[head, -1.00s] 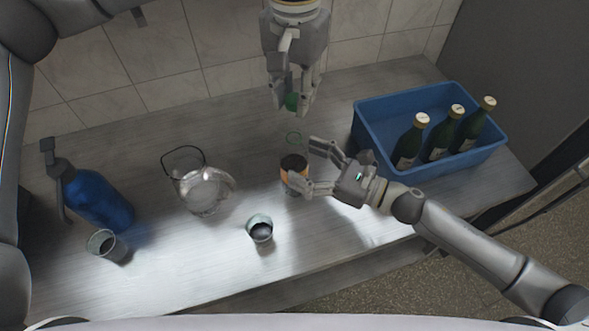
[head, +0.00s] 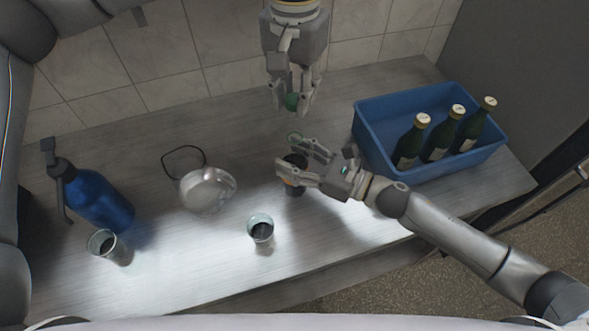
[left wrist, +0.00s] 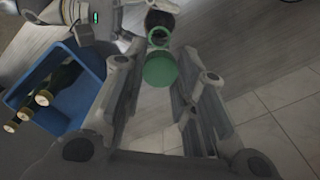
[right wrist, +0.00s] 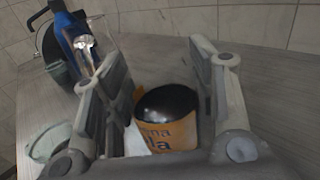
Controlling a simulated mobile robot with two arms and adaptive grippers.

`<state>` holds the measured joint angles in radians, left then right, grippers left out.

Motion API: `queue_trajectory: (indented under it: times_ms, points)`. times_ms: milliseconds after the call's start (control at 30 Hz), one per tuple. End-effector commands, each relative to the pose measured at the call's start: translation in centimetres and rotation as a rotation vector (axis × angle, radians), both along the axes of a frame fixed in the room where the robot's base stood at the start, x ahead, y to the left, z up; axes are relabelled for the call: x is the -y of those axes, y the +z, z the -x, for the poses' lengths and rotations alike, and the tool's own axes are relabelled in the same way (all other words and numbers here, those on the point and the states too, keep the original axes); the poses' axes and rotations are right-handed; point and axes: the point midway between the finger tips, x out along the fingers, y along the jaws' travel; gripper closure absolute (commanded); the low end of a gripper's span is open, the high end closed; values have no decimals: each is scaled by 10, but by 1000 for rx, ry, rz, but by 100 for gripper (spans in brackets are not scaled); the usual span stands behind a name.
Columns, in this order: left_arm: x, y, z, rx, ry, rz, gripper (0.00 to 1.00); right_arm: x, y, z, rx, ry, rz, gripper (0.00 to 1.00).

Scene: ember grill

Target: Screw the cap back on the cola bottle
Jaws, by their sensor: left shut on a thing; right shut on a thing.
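The cola bottle (head: 295,188) stands on the counter, dark with an orange-yellow label that shows in the right wrist view (right wrist: 178,133). A green ring (head: 295,138) shows at its neck end, also in the left wrist view (left wrist: 158,37). My right gripper (head: 290,165) is shut on the bottle from the right, one finger on each side, hiding part of it. My left gripper (head: 291,108) points down and is shut on the green cap (head: 291,101). The cap also shows between its fingers in the left wrist view (left wrist: 160,69), apart from the bottle neck.
A blue crate (head: 368,140) with green bottles stands to the right, close to my right gripper. A cup (head: 260,229) stands in front of the bottle. A shiny round vessel (head: 207,190), a blue bottle (head: 100,203) and another cup (head: 102,243) stand left. A tiled wall is behind.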

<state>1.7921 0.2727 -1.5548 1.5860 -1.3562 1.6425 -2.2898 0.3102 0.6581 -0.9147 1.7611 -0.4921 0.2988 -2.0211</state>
Motion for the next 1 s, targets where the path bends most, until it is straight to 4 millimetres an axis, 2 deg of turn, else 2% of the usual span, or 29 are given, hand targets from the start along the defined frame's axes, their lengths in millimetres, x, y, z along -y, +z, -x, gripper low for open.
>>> queue_trajectory:
  times_ms: [33,167,333,633,1000]
  points:
    - [0,0,0,0,0,0,81,0,0,0,0,0,0,76]
    - [0,0,0,0,0,0,81,0,0,0,0,0,1,91]
    - [0,-9,0,-3,0,0,81,0,0,0,-1,0,0,91]
    - [0,-48,0,-2,0,-1,81,0,0,0,-1,0,0,91]
    - [0,-50,0,0,0,-1,81,0,0,0,0,0,0,91]
